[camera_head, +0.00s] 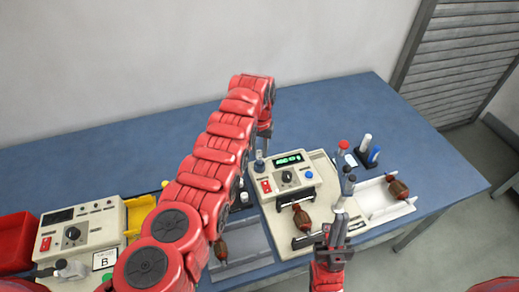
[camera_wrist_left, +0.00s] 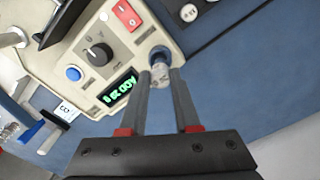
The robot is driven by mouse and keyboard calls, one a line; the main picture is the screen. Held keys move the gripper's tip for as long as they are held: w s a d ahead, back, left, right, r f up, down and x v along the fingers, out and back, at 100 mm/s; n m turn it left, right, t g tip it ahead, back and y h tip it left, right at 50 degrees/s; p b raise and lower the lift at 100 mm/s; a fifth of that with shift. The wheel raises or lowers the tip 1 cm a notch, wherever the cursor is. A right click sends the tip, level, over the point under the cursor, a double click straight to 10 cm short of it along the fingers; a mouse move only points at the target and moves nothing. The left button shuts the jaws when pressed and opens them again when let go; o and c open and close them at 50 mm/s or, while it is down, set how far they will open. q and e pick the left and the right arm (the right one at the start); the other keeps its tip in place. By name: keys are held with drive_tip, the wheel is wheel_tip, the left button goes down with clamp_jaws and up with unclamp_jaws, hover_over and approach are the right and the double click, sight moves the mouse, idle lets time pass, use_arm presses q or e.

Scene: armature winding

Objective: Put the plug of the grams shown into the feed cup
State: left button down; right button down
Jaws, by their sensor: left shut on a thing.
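My left gripper (camera_wrist_left: 163,82) is shut on a small grey plug (camera_wrist_left: 160,74), which sits between its fingertips in the left wrist view. The plug is at the blue-grey feed cup (camera_wrist_left: 158,54) on the machine's corner; whether it is inside or just above I cannot tell. In the head view the cup (camera_head: 259,165) stands left of the lit green display (camera_head: 289,159), directly below my left gripper. The display also shows in the left wrist view (camera_wrist_left: 119,90), turned and hard to read. My right gripper (camera_head: 337,233) is near the machine's front; its finger opening is unclear.
The machine holds a brown armature (camera_head: 301,217); another lies in the right tray (camera_head: 397,189). Small white (camera_head: 365,143) and blue (camera_head: 375,155) pieces stand at the back right. A second device (camera_head: 75,235) and red bin (camera_head: 14,238) are left. The blue table (camera_head: 440,160) is free at far right.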

use_arm(q)
drive_tip(key=shift+f+b, duration=1.15)
drive_tip(key=shift+f, duration=0.25)
idle(1.0)
drive_tip(key=c, duration=0.5)
unclamp_jaws()
drive_tip(key=shift+c, duration=0.2)
wheel_tip(320, 180, up, 17)
drive_tip(key=p, duration=0.3)
drive_tip(key=shift+r, duration=0.2)
